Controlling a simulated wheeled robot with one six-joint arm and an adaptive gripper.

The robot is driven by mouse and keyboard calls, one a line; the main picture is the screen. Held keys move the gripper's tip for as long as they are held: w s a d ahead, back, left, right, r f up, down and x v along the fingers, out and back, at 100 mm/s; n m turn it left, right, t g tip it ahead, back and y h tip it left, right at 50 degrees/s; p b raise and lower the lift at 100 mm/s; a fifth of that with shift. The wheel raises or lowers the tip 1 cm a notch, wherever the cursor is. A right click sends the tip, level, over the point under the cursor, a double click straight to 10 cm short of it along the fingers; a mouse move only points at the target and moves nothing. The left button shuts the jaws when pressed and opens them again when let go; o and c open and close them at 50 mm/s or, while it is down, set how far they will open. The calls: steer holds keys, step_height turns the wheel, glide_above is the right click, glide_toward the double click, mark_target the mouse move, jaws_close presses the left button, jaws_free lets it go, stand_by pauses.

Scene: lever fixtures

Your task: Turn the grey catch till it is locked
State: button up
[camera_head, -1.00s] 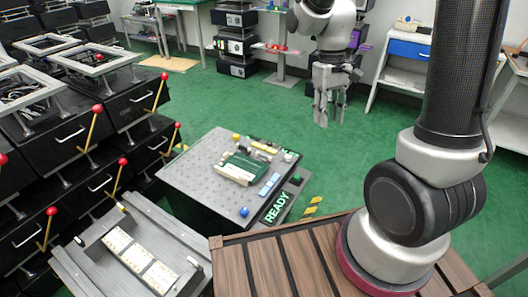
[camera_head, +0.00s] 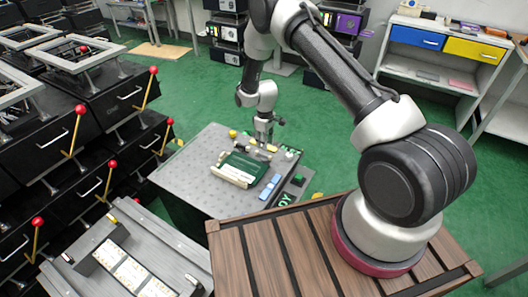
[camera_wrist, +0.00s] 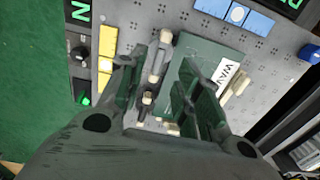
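My gripper (camera_wrist: 162,75) is open and points down over the perforated grey board. In the wrist view, a narrow grey piece with cream ends, which looks like the grey catch (camera_wrist: 157,62), lies in the gap between my two fingers. I cannot tell whether either finger touches it, or how far it is turned. A dark green block (camera_wrist: 212,52) with a white label sits just right of it.
A yellow strip (camera_wrist: 106,48) and a dark knob (camera_wrist: 79,55) lie left of my fingers; a blue ball (camera_wrist: 309,54) is at the right. Blue tiles (camera_head: 270,187) lie near the block. Black drawer units with red-knobbed levers (camera_head: 75,135) stand left of the board.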

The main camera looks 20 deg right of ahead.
mark_target(263, 156)
step_height(263, 156, down, 8)
steer(key=shift+r, duration=0.2)
jaws_close()
